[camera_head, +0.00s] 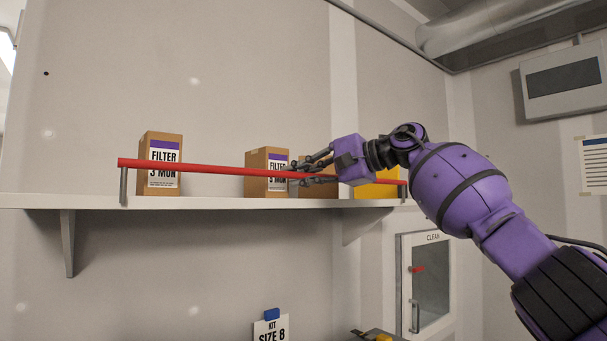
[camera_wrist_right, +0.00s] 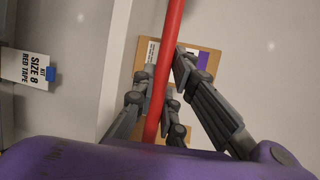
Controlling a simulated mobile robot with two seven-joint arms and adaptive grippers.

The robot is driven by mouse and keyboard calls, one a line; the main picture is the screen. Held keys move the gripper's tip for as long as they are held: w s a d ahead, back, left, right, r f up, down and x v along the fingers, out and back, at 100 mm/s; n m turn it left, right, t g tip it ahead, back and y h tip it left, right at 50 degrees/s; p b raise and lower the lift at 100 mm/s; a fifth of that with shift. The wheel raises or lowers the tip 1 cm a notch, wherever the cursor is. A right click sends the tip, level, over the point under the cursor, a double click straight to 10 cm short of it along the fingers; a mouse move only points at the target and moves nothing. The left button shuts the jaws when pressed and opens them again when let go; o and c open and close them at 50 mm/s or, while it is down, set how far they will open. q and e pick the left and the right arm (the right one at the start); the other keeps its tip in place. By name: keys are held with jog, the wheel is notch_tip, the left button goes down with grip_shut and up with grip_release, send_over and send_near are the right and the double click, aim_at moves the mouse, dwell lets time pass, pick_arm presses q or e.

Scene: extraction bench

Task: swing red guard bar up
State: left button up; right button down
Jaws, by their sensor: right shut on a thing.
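The red guard bar (camera_head: 215,168) runs across the front of a wall shelf, just above the shelf's edge, between a short grey post at the left end and another at the right end. My right gripper (camera_head: 302,172) reaches in from the right and is shut on the bar, right of its middle. In the right wrist view the red bar (camera_wrist_right: 166,75) passes between the fingers of the right gripper (camera_wrist_right: 166,100). My left gripper is not in view.
The shelf (camera_head: 225,202) holds cardboard filter boxes (camera_head: 160,150) behind the bar and a yellow box (camera_head: 377,190) at the right. A clean cabinet (camera_head: 430,280) is on the wall below right. A kit sign (camera_head: 271,328) stands below the shelf. The wall above the bar is clear.

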jog(key=shift+r, duration=0.15)
jog(key=c, duration=1.8)
grip_release()
jog(key=shift+s, duration=0.1)
jog(key=shift+o, duration=0.2)
jog(key=v, duration=1.2)
